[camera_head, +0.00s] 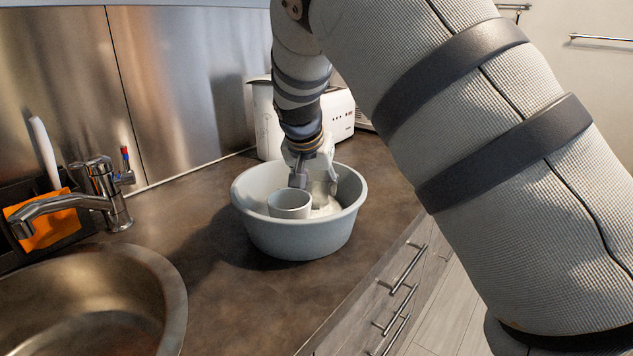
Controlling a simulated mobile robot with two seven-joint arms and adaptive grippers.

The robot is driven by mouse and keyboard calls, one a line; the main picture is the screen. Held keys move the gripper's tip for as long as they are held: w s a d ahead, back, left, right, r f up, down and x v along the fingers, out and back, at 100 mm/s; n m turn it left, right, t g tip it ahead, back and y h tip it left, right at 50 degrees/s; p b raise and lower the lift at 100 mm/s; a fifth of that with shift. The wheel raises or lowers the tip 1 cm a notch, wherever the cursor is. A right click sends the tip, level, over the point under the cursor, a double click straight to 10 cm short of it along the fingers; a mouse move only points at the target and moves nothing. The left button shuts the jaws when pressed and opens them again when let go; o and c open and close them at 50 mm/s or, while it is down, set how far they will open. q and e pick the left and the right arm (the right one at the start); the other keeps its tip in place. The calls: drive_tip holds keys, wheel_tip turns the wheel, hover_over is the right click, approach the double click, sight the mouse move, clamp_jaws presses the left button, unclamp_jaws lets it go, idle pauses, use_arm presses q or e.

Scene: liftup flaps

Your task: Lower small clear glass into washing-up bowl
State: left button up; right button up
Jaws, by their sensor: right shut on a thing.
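The washing-up bowl (296,240) is pale blue-grey and stands on the dark worktop. My right gripper (312,183) reaches down into the bowl from above, with its fingers below the rim level. It is shut on the small clear glass (324,193), which shows only faintly against the pale bowl wall and is partly hidden by the fingers. I cannot tell whether the glass touches the bowl floor. A pale grey cup (289,205) stands upright in the front left of the bowl, close beside the gripper. My left gripper is not in view.
A white toaster (339,115) stands behind the bowl by the steel wall panel. The worktop between sink and bowl is clear.

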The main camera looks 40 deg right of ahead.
drive_tip(key=shift+f, duration=1)
idle(0.3)
drive_tip(key=o, duration=1.3)
drive_tip(key=v, duration=1.2)
